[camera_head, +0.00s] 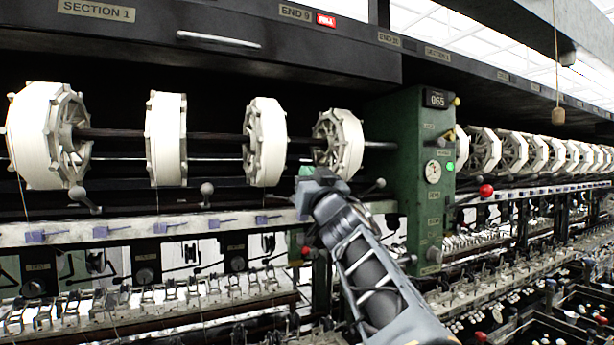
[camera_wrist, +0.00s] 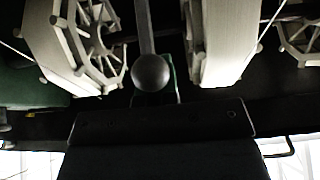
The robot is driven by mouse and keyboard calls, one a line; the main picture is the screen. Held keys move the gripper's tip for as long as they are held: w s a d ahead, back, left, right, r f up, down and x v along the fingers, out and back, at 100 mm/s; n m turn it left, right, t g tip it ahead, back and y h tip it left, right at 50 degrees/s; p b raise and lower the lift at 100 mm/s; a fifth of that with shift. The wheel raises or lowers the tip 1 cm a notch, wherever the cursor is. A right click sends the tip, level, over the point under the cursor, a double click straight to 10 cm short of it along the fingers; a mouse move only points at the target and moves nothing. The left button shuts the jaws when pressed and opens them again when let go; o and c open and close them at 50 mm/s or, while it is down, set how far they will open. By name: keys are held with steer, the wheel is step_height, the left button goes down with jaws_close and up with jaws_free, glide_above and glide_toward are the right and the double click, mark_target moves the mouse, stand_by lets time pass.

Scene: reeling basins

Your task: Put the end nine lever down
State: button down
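The END 9 label (camera_head: 295,13) is on the dark overhead beam, with a red FULL tag (camera_head: 326,20) beside it. My gripper (camera_head: 307,176) is below it, in front of the rail between the two right-hand near reels. In the wrist view a grey ball knob on a straight rod, likely the end nine lever (camera_wrist: 151,72), stands just beyond the dark gripper body (camera_wrist: 160,115). In the head view my gripper hides that lever. I cannot tell whether the knob touches the gripper, or whether the fingers are open.
Similar ball-ended levers stand at the left (camera_head: 77,194), further along (camera_head: 207,189) and just right of my gripper (camera_head: 379,183). White reels (camera_head: 267,142) turn on a shaft behind. A green post (camera_head: 408,170) and a red knob (camera_head: 486,190) are to the right.

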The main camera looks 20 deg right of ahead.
steer(key=shift+s+f+b, duration=0.15)
steer(key=shift+f+b, duration=0.3)
steer(key=shift+f, duration=0.3)
steer(key=shift+s+f+b, duration=0.1)
steer(key=shift+f+b, duration=0.45)
steer(key=shift+f, duration=0.1)
steer(key=shift+r+p, duration=0.85)
steer(key=shift+p, duration=0.05)
steer(key=b+v, duration=0.2)
steer(key=v, duration=1.4)
